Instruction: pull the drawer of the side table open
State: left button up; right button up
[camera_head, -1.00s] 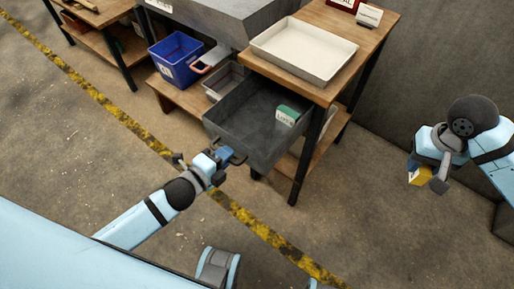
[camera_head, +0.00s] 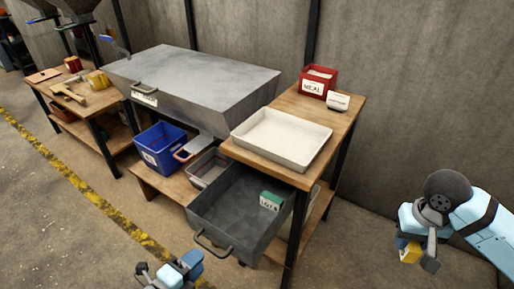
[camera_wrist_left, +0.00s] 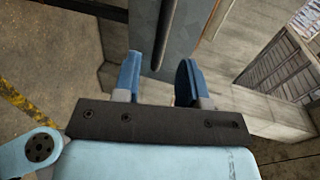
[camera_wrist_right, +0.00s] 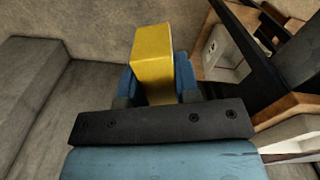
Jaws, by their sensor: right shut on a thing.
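The side table (camera_head: 243,155) has a wooden top, and its grey metal drawer (camera_head: 213,228) stands pulled out below it. A small green and white box (camera_head: 271,201) lies in the drawer. The drawer's bar handle (camera_head: 212,246) is at its front. My left gripper (camera_head: 176,271) is just in front of and below the handle in the head view. In the left wrist view its fingers (camera_wrist_left: 160,80) are apart, with a dark bar showing between and beyond them. My right gripper (camera_head: 418,246) is off to the right, shut on a yellow block (camera_wrist_right: 153,62).
A blue bin (camera_head: 160,146) and a grey bin (camera_head: 207,167) sit on the low shelf. Floor at left is clear.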

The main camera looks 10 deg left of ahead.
jog(key=shift+r, duration=0.15)
pick_arm(q)
jog(key=v, duration=0.6)
jog(key=shift+s, duration=0.2)
